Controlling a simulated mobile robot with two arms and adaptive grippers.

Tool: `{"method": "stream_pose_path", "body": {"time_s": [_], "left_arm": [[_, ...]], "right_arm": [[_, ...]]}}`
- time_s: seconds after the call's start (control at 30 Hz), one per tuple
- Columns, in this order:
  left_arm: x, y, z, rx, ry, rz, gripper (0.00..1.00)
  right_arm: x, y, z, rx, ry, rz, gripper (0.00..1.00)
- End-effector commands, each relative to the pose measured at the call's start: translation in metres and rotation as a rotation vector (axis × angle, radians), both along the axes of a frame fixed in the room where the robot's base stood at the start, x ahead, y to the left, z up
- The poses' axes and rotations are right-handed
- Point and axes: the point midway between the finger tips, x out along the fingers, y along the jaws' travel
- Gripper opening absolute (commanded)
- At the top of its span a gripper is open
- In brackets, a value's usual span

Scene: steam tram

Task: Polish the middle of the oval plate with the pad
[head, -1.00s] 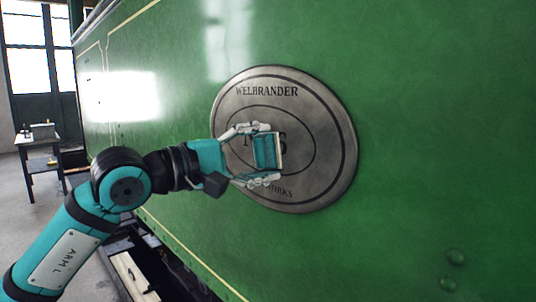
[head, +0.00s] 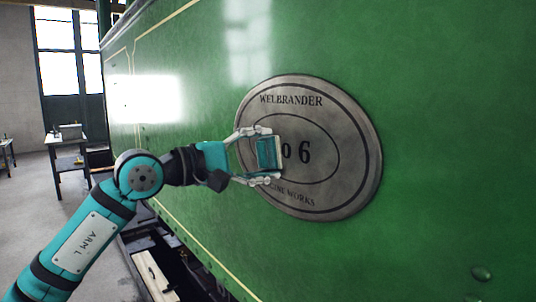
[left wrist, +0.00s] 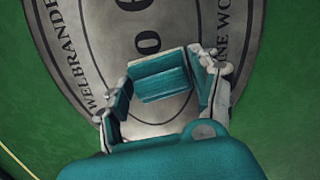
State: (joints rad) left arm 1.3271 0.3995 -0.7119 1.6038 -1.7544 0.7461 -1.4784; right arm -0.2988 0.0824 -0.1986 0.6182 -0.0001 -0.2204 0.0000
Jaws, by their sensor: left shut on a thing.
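The oval plate (head: 352,165) is grey metal with dark lettering and "No 6" in its inner ring, on the green tram side. My left gripper (head: 265,156) comes from the left and is shut on the pad (head: 268,152). The pad is a teal block with a pale face turned toward the plate. It covers the left part of the inner oval, hiding the "N". Whether it touches the plate I cannot tell. In the left wrist view the pad (left wrist: 160,77) sits between the fingers, over the plate (left wrist: 110,50). My right gripper is not in view.
The green tram side (head: 440,120) runs across the view, with a rivet (head: 481,273) at lower right. A small table (head: 70,155) with a box stands at the far left. An opening with a pale board (head: 152,275) lies below the tram's lower edge.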

Motion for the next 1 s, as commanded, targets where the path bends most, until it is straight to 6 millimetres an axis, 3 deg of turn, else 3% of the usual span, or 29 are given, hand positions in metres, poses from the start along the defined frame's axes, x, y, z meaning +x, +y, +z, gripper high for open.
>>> {"method": "stream_pose_path", "body": {"time_s": [0.2, 0.53, 1.0], "left_arm": [[0.012, 0.01, 0.0, 0.0, 0.0, 0.002, 0.38], [0.013, 0.011, 0.0, 0.001, -0.001, 0.001, 0.38], [-0.012, 0.045, -0.003, 0.0, -0.001, 0.001, 0.38]], "right_arm": [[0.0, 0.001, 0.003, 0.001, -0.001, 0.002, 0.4], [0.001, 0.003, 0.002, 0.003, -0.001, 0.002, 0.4], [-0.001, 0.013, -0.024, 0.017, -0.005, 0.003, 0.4]]}}
